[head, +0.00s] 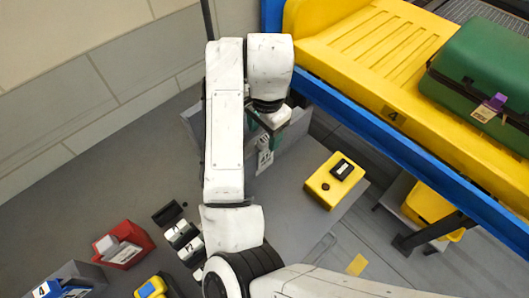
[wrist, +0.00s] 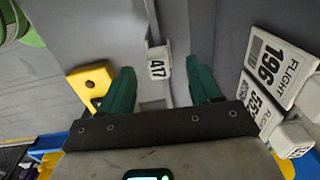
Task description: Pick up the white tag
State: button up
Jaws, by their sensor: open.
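A small white tag marked 417 (wrist: 158,69) shows in the wrist view, ahead of my gripper (wrist: 160,78) and in the gap between its two green fingers. The fingers are apart, with a dark gap on each side of the tag, and I see no contact. In the head view my gripper (head: 264,132) is over the grey surface, partly hidden by my arm. A white piece with dark print (head: 264,158) shows just below it; I cannot tell whether it is the same tag. Larger white tags, FLIGHT 196 (wrist: 275,66) and another (wrist: 258,106), are at the right in the wrist view.
A yellow box (head: 326,191) with a black top piece is right of my gripper. A red bin (head: 128,256) and white pieces in black holders (head: 182,236) are at lower left.

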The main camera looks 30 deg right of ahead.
aim_at(264, 138)
jog(key=f+p, duration=0.1)
jog(key=f, duration=0.4)
jog(key=shift+w, duration=0.2)
jog(key=shift+c, duration=0.2)
jog(key=c, duration=1.1)
